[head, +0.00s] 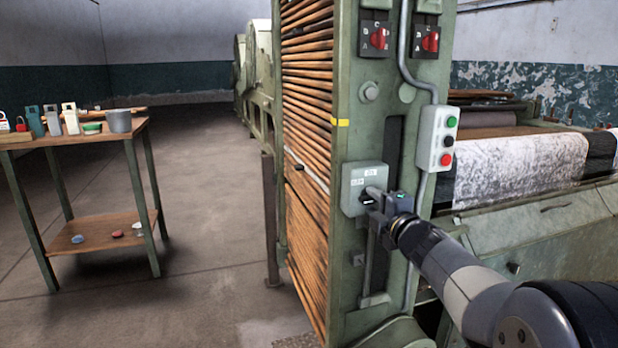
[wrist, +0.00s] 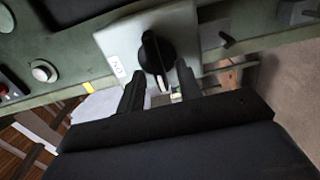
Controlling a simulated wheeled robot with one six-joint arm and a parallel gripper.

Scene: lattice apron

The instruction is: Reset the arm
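My gripper (head: 378,198) is at the end of my arm, close to a pale switch plate on the green machine's end post. In the wrist view my gripper (wrist: 160,88) has its two dark fingers apart, one on each side of the lower part of a black rotary knob (wrist: 152,55). The knob sits on the pale plate (wrist: 112,42), which carries a small label at its left. I see a gap between the fingers and the knob, with no clear contact. In the head view my gripper partly hides the knob; the plate (head: 357,180) shows around it.
A button box (head: 437,138) with green, black and red buttons is right of the plate. Two red rotary switches (head: 380,38) are above. Wooden slats (head: 305,150) line the machine's left side. A wooden table (head: 75,139) with small items stands left, with open floor between.

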